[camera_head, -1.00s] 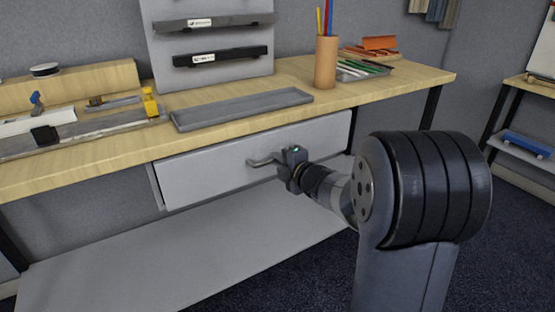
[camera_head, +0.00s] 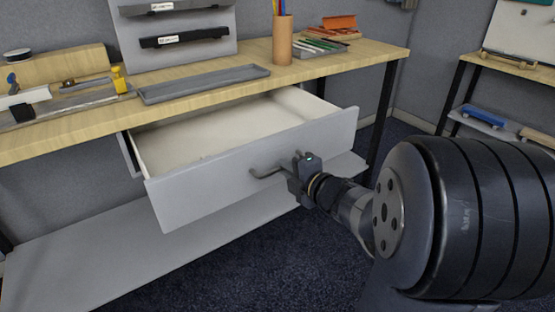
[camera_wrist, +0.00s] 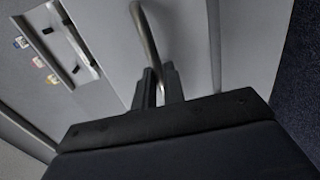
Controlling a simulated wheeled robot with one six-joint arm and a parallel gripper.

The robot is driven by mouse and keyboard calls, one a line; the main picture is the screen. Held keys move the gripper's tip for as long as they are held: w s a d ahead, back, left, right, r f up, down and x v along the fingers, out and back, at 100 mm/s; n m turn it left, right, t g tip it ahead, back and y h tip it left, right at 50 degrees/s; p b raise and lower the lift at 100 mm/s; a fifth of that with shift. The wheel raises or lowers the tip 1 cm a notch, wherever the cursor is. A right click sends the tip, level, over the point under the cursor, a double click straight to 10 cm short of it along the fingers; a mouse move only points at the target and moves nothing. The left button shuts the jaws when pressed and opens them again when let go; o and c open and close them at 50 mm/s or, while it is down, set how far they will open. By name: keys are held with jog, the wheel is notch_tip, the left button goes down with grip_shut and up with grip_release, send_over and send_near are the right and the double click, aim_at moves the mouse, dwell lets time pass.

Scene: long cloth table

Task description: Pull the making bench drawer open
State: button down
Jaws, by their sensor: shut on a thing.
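The grey drawer (camera_head: 200,190) of the wooden-topped making bench (camera_head: 340,55) stands well out from under the bench top in the head view. Its pale inside (camera_head: 225,130) shows and looks empty where I can see it. The curved grey handle (camera_head: 264,173) is on the drawer front. My gripper (camera_head: 292,173) is at the right part of the handle, shut on it. In the wrist view the handle bar (camera_wrist: 146,38) runs down between my two dark fingers (camera_wrist: 158,84). The exact contact is partly hidden by the fingers.
A grey tray (camera_head: 205,84), a pencil cup (camera_head: 282,40) and several small tools stand on the bench top. A flat grey lower shelf (camera_head: 85,265) lies beneath the drawer. A second table (camera_head: 515,66) stands at the right. Dark carpet (camera_head: 270,265) is clear in front.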

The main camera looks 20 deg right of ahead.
jog(key=shift+v, duration=0.9)
jog(key=shift+f, duration=0.25)
jog(key=c, duration=1.5)
grip_release()
jog(key=shift+p+v, duration=1.65)
jog(key=shift+v, duration=3.8)
